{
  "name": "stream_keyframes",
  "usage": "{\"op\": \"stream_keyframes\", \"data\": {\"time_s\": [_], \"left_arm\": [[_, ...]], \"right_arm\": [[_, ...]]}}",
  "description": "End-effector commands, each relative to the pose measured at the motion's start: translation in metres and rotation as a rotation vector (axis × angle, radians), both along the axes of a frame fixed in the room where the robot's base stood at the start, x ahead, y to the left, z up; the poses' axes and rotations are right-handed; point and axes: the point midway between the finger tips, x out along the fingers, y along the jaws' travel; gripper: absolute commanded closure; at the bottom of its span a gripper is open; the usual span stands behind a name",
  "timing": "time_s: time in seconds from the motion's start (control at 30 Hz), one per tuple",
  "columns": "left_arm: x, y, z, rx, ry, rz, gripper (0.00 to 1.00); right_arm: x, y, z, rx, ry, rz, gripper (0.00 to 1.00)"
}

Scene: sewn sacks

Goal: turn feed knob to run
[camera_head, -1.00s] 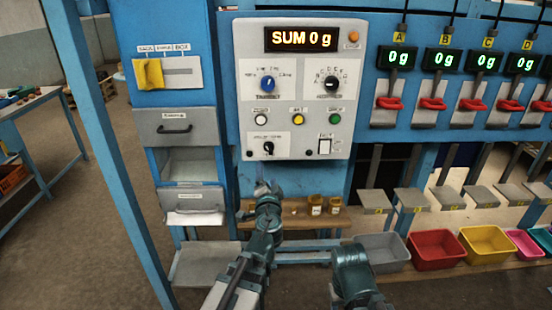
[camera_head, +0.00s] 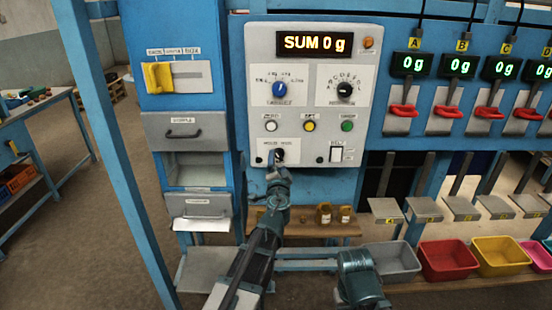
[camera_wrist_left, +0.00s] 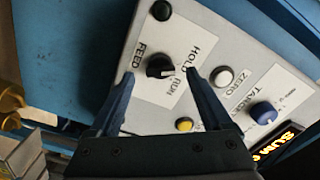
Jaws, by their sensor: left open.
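The feed knob (camera_wrist_left: 159,66) is a small black rotary knob on a pale plate at the lower left of the grey control panel (camera_head: 316,42). The words FEED, HOLD and RUN are printed around it in the left wrist view. Its exact pointer direction is hard to tell. My left gripper (camera_wrist_left: 160,76) is open, with one finger on each side of the knob and visible gaps between. In the head view my left gripper (camera_head: 276,166) is just in front of the knob and partly hides it. My right gripper is not visible; only part of that arm shows.
A blue knob (camera_wrist_left: 263,112), a white button (camera_wrist_left: 223,77) and a yellow button (camera_wrist_left: 184,125) are near my left gripper on the panel. Below the panel, a wooden shelf (camera_head: 300,230) holds small jars. Coloured bins, including a red bin (camera_head: 447,262), stand at lower right.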

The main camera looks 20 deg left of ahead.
Motion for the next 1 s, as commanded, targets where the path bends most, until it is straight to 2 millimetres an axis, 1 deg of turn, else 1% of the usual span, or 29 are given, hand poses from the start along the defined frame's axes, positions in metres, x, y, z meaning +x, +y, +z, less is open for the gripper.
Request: {"op": "stream_keyframes", "data": {"time_s": [0.03, 0.2, 0.47, 0.5, 0.57, 0.6, 0.67, 0.7, 0.77, 0.8, 0.93, 0.97, 1.0], "left_arm": [[0.011, 0.002, 0.0, 0.0, 0.0, 0.0, 0.18], [0.024, 0.005, 0.0, 0.0, 0.0, -0.001, 0.18], [0.024, 0.005, 0.0, 0.0, 0.0, -0.001, 0.18], [0.024, 0.005, 0.0, 0.0, 0.0, -0.001, 0.19], [0.024, 0.005, 0.0, 0.0, 0.0, -0.001, 0.3], [0.024, 0.005, 0.0, 0.0, 0.0, -0.001, 0.37], [0.024, 0.005, 0.0, 0.0, 0.0, -0.001, 0.48], [0.024, 0.005, 0.0, 0.0, 0.0, -0.001, 0.55], [0.024, 0.005, 0.0, 0.0, 0.0, -0.001, 0.66], [0.024, 0.005, 0.0, 0.0, 0.0, -0.001, 0.73], [0.024, 0.005, 0.0, 0.0, 0.0, -0.001, 0.97], [0.024, 0.005, 0.0, 0.0, 0.0, -0.001, 1.0], [0.024, 0.005, 0.0, 0.0, 0.0, -0.001, 1.0]], "right_arm": [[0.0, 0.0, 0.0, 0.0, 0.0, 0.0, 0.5], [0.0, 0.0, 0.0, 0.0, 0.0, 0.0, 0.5], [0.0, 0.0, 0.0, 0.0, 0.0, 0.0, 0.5], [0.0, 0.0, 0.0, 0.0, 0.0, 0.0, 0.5], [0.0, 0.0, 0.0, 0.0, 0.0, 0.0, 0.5], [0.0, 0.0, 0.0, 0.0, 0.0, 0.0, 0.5], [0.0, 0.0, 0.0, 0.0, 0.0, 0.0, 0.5], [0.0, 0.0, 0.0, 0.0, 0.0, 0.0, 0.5], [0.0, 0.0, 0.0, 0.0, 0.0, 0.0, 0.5], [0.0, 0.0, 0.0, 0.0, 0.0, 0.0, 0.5], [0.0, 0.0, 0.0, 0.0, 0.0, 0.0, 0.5], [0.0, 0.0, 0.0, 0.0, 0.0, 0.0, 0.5], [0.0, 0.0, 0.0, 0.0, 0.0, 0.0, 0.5]]}}
